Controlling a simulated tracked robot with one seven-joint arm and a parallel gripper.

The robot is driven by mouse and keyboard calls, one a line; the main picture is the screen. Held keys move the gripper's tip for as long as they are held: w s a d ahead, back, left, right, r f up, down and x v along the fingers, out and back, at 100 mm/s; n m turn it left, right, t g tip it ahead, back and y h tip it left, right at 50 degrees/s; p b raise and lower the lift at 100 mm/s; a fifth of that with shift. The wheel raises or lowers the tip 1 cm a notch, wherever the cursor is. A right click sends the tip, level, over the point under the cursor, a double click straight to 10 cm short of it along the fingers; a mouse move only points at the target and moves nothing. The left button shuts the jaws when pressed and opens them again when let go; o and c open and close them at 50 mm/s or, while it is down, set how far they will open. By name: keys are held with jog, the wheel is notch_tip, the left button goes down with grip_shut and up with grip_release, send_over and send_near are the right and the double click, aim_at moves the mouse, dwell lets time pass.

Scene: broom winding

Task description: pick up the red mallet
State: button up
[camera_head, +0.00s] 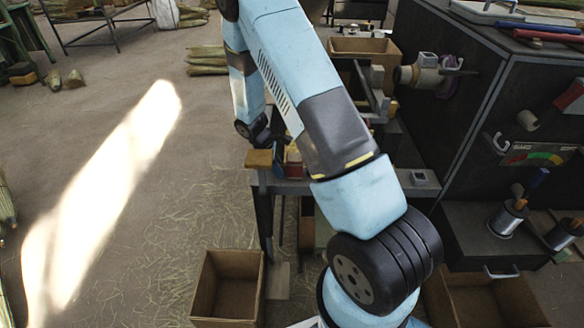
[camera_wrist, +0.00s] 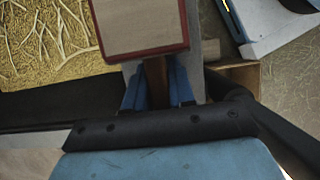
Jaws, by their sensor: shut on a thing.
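The red mallet (camera_wrist: 145,26) fills the top middle of the wrist view. Its head shows a pale beige face with a red border. Its brown handle (camera_wrist: 156,78) runs down from the head between the two blue fingers of my gripper (camera_wrist: 155,88), which is shut on it. In the head view, my gripper (camera_head: 279,152) is low over the grey bench (camera_head: 285,187), partly hidden behind my arm. A small red patch beside it may be the mallet. Whether the mallet touches the bench cannot be told.
A yellowish block (camera_head: 258,159) sits at the bench's left corner. An open cardboard box (camera_head: 228,287) stands on the floor below. A dark machine cabinet (camera_head: 445,130) with a wire spool (camera_head: 507,217) is at the right. The floor at left is mostly clear, with scattered straw.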

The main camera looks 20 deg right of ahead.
aim_at(280, 164)
grip_shut()
jog(key=shift+r, duration=0.65)
notch_tip(280, 164, up, 2)
jog(key=shift+r, duration=0.1)
jog(key=shift+w+a, duration=0.25)
jog(key=shift+a, duration=0.35)
jog(key=w+a, duration=0.3)
jog(key=a, duration=0.4)
jog(key=w+a, duration=0.3)
jog(key=a, duration=0.5)
jog(key=shift+w+a, duration=0.2)
jog(key=shift+w, duration=0.05)
